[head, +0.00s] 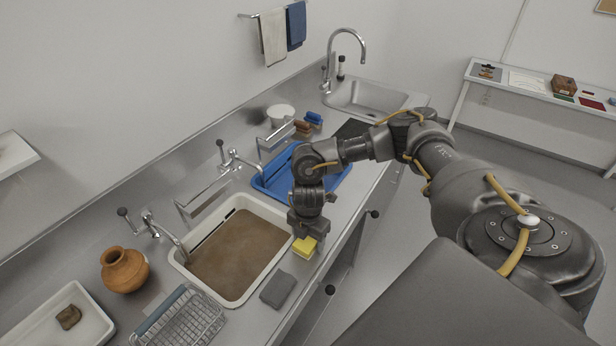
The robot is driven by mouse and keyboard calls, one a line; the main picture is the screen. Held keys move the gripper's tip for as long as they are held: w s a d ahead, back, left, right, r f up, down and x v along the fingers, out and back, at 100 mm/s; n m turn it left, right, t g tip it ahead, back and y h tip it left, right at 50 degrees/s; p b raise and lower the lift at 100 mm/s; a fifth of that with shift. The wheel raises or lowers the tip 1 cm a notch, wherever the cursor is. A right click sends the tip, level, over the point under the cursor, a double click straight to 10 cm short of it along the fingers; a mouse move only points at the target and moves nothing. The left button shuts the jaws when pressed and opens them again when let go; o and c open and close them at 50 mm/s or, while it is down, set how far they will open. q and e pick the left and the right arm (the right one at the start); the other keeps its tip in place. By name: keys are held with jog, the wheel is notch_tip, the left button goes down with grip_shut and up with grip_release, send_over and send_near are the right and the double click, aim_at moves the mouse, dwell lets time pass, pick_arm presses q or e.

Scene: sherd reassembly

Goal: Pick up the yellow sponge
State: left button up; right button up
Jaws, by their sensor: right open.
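The yellow sponge (304,248) lies on the steel counter, beside the right edge of the basin of brown water. My right gripper (306,236) points down directly over the sponge, and its lower end hides the sponge's top part. The gripper is open; its fingers are hard to make out, and I cannot tell whether they touch the sponge. My left gripper is not in view.
A grey cloth (278,289) lies near the counter's front edge. The cream basin (181,262) is left of the sponge, with a wire rack (190,322) below it. A blue tray (268,184) lies behind my arm. A clay pot (124,270) stands at left.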

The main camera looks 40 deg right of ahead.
jog(key=c, duration=0.7)
jog(key=shift+c, duration=0.2)
jog(key=shift+r+b, duration=0.4)
jog(key=shift+r, duration=0.2)
jog(key=shift+w+r+b, duration=0.1)
jog(key=shift+r+b, duration=0.2)
jog(key=shift+r, duration=0.35)
jog(key=s+a+r, duration=0.1)
jog(key=r, duration=0.1)
jog(key=s+r, duration=0.1)
jog(key=r, duration=0.1)
jog(key=s+a+r+p, duration=0.1)
jog(key=r, duration=0.1)
jog(key=shift+s+a, duration=0.2)
jog(key=shift+a, duration=0.1)
jog(key=s+a+r+p, duration=0.1)
jog(key=s+a+r, duration=0.3)
jog(key=s+a, duration=0.2)
jog(key=shift+s+r, duration=0.25)
jog(key=shift+s, duration=0.75)
